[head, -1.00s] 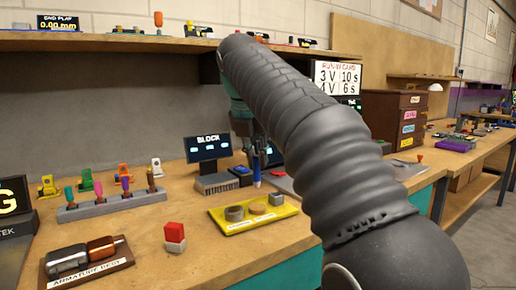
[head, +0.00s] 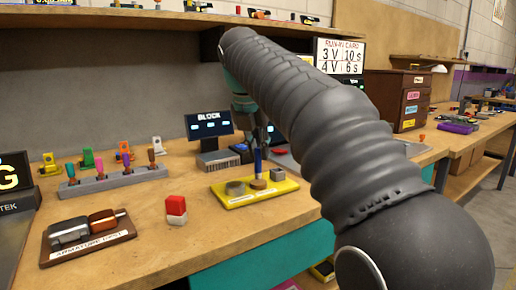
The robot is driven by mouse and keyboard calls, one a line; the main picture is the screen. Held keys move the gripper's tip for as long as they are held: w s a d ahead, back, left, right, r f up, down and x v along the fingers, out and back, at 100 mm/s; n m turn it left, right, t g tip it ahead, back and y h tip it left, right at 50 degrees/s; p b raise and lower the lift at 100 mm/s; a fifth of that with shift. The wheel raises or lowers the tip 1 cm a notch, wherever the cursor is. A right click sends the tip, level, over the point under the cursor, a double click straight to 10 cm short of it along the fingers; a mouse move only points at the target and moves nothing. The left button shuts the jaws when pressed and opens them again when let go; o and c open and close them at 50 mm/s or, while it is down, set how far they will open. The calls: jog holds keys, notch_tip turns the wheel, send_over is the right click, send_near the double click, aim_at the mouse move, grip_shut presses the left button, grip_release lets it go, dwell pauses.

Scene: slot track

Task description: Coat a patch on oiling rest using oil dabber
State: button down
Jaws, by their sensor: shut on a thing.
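My gripper (head: 257,143) points down at the middle of the bench, partly hidden by my arm. It is shut on a slim blue stick, which I take for the oil dabber (head: 258,161). The dabber is upright, its lower end at the tan round pad (head: 258,184) on a yellow tray (head: 236,202). I cannot tell whether they touch. The tray also holds a grey ring (head: 235,188) and a small grey piece (head: 278,174). Its label is too small to read, and no label reading oiling rest is legible.
A red and white block (head: 176,210) stands left of the tray. A wooden armature rest (head: 88,246) holds a metal and copper part. A grey rack (head: 115,181) holds several coloured tools. Block displays (head: 208,124) stand behind the tray.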

aim_at(258, 148)
jog(key=shift+f, duration=0.7)
dwell(2.5)
jog(key=shift+r, duration=0.1)
jog(key=shift+r+p, duration=0.9)
jog(key=shift+r, duration=2.6)
